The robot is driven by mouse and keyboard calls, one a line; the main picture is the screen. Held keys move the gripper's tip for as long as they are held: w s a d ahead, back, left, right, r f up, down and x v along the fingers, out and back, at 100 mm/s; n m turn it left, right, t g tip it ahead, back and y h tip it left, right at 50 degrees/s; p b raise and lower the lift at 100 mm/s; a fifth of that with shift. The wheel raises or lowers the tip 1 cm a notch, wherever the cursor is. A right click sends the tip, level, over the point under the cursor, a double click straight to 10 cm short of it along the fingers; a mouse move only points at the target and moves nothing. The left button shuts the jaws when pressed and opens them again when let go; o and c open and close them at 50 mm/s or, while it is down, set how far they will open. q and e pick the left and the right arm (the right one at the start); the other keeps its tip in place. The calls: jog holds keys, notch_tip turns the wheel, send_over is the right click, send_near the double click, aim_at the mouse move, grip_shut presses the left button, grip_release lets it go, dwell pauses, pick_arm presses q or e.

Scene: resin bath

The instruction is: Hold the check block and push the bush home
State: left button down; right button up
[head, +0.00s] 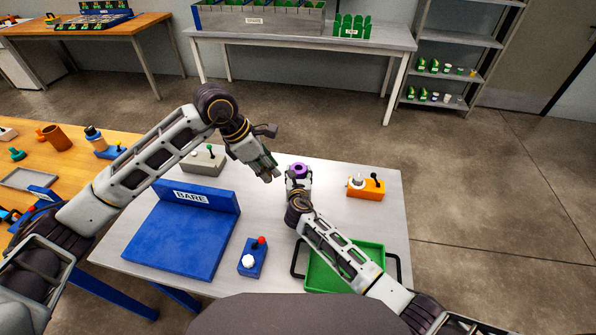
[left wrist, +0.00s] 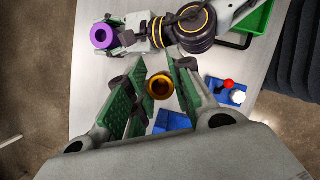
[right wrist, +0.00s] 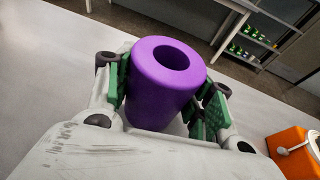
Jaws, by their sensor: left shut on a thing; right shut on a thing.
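The check block, a purple cylinder with a round hole in its top (right wrist: 170,82), is between the fingers of my right gripper (right wrist: 165,95). In the head view the purple block (head: 299,168) is held upright above the table. My left gripper (left wrist: 158,88) is shut on the bush, a small brass-coloured ring (left wrist: 160,87). In the head view my left gripper (head: 266,170) is to the left of the block, apart from it, and hides the bush. In the left wrist view the block also shows at the upper left (left wrist: 103,36).
A blue board marked BARE (head: 165,240), a blue box with red and white knobs (head: 253,258), a green tray (head: 318,278), an orange box (head: 367,190) and a grey box (head: 203,162) stand on the white table (head: 140,262). A wooden bench is at left.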

pick_arm(q)
jog(key=w+d+r, duration=0.3)
jog(key=d, duration=0.3)
jog(key=w+d+r, duration=0.3)
jog(key=w+d, duration=0.1)
jog(key=d, duration=0.3)
jog(key=w+a+f+n+t+y, duration=0.2)
jog(key=w+a+f+n, duration=0.2)
jog(key=w+f+n, duration=0.4)
jog(key=shift+w+a+n+t, duration=0.3)
jog(key=shift+w+n+t, duration=0.1)
jog(key=shift+w+n, duration=0.25)
notch_tip(320, 180, down, 6)
